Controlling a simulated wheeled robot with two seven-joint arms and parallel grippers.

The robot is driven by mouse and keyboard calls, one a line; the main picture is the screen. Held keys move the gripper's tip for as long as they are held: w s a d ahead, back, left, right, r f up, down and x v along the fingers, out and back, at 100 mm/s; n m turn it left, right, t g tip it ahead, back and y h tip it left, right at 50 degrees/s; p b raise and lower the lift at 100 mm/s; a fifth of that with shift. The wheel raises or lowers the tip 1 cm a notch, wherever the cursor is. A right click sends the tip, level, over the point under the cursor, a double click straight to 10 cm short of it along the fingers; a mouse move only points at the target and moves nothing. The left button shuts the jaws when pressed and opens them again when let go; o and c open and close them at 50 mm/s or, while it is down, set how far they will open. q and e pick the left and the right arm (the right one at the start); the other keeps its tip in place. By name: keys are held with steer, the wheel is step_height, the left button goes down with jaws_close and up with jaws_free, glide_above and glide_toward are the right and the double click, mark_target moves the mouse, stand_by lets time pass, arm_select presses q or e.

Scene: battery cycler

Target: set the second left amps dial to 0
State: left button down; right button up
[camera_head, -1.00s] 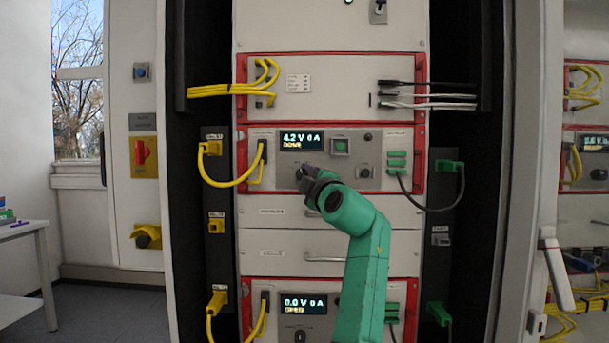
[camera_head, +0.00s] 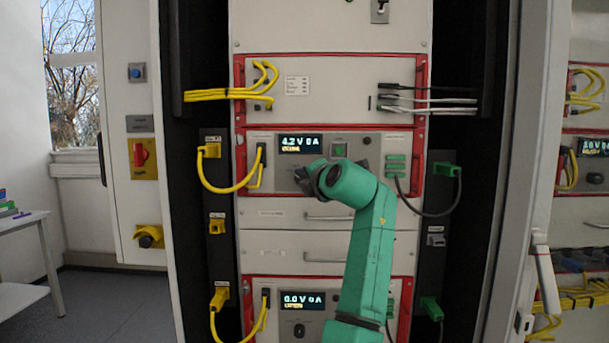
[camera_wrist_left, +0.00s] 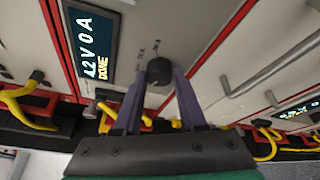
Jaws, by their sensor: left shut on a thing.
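The upper cycler unit (camera_head: 262,181) has a display (camera_head: 300,144) reading 4.2 V 0 A, with a small yellow line below. In the left wrist view the display (camera_wrist_left: 93,42) shows the same value and "DONE". Below it is a round black dial (camera_wrist_left: 159,70). My left gripper (camera_wrist_left: 160,77) is shut on this dial, one dark finger on each side. In the head view my left gripper (camera_head: 305,176) is at the unit's front and hides the dial. The dial's pointer and most of its scale cannot be read. My right gripper is not in view.
A lower unit with a display (camera_head: 303,300) reading 0.0 V 0 A has its own black dial (camera_head: 299,329). Yellow cables (camera_head: 230,186) hang at the left and a black cable (camera_head: 432,207) at the right. A drawer handle (camera_head: 330,217) sticks out below the upper unit.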

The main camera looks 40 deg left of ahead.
arm_select(q)
steer(key=shift+r, duration=0.15)
stand_by(0.4)
steer(key=shift+c, duration=2.4)
jaws_free()
steer(key=shift+s+d, duration=0.2)
steer(key=shift+d, duration=0.15)
steer(key=b+v, duration=0.4)
steer(key=v, duration=0.9)
steer(key=shift+s+d, duration=0.15)
steer(key=shift+d, duration=0.15)
